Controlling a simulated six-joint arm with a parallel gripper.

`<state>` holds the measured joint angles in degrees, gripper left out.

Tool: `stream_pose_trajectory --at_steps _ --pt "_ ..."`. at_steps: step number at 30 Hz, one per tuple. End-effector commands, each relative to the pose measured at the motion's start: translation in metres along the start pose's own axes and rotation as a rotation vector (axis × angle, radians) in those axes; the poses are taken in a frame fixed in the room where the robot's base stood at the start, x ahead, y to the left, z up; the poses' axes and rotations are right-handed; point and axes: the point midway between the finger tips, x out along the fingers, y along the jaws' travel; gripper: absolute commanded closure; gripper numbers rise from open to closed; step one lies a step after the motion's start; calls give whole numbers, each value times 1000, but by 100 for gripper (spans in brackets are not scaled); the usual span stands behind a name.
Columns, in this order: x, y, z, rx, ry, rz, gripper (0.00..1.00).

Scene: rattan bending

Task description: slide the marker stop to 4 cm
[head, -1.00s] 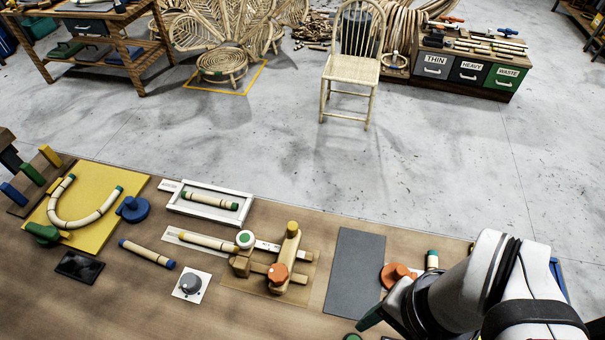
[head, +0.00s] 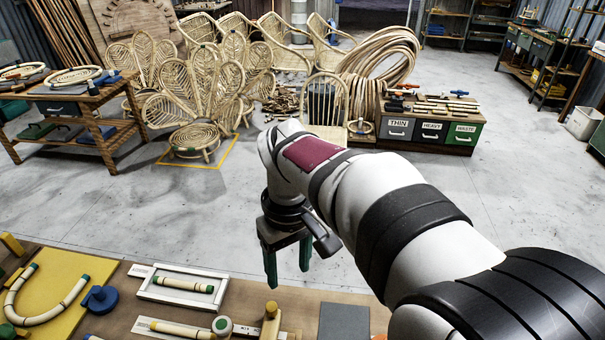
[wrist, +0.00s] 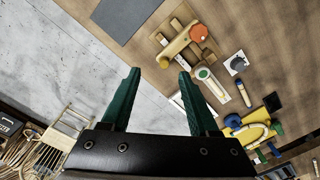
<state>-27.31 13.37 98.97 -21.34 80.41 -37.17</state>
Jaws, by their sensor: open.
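I cannot tell which part is the marker stop, and no scale marks are readable. My gripper (head: 288,262) is open and empty, above and beyond the bench's far edge in the head view. In the wrist view its green fingers (wrist: 159,74) point toward the fixture, apart from it.
A white tray (head: 183,285) with a rattan piece lies behind the strip. A yellow board (head: 50,295) with a bent rattan is at left, with a blue knob (head: 100,299) beside it. A grey mat (head: 345,321) lies right of the fixture. Open floor lies beyond the bench.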

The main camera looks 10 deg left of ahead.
Motion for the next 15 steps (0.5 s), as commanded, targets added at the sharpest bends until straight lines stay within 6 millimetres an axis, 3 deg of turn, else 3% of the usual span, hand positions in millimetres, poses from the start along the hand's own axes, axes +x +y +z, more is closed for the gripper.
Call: stream_pose_trajectory --at_steps 1,4,8,15 --pt "8 -10 -23 -101 -6 11 39" --pt "18 -20 -46 -217 -6 24 39" --pt "37 -20 -48 -236 -9 26 39" --pt "108 -18 -47 -231 -10 25 39"
